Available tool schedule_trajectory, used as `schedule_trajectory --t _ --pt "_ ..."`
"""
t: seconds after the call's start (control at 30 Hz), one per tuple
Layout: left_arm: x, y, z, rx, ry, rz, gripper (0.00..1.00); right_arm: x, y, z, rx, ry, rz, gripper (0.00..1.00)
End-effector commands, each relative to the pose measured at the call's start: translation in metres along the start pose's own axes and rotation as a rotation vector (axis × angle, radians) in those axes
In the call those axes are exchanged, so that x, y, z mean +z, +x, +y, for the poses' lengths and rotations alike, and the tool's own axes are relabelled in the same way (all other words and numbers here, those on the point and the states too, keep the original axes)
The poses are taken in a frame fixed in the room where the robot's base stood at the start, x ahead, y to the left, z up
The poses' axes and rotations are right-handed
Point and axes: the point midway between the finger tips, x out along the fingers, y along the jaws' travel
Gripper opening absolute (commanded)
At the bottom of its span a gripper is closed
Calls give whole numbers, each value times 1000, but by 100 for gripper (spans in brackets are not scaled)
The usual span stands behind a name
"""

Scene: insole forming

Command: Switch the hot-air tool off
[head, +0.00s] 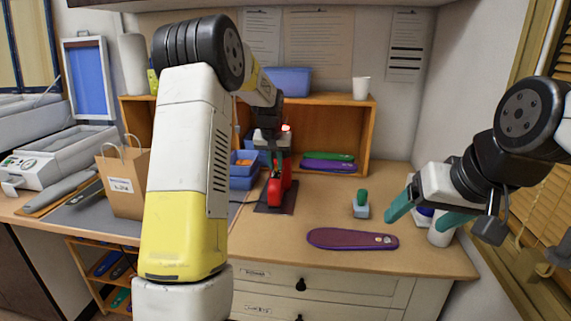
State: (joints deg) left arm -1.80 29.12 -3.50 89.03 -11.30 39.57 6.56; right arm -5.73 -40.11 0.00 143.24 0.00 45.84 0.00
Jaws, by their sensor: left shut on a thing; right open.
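The red hot-air tool (279,188) stands upright on a dark mat (267,209) in front of the wooden shelf. My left gripper (274,168) reaches down to it from above and is shut on its upper part. The tool's switch is too small to make out, and my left arm hides part of the view to its left. My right gripper (426,212) is open at the right side of the table, with its teal fingers apart near a white container (440,236).
A purple insole (352,239) lies at the table's front. Blue bins (243,180) are left of the tool. Green and purple insoles (328,164) lie on the shelf. A paper bag (122,185) stands left.

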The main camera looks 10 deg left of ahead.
Motion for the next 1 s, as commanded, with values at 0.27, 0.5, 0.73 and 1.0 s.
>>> schedule_trajectory --t 0.27,0.5,0.73,1.0 --pt "0 0 0 0 0 0 0 0 0 0 0 0 0 76" --pt "0 0 0 0 0 0 0 0 0 0 0 0 0 76" --pt "0 0 0 0 0 1 0 0 0 0 0 0 0 76" --pt "-12 -6 0 0 0 2 0 0 0 0 0 0 0 76"
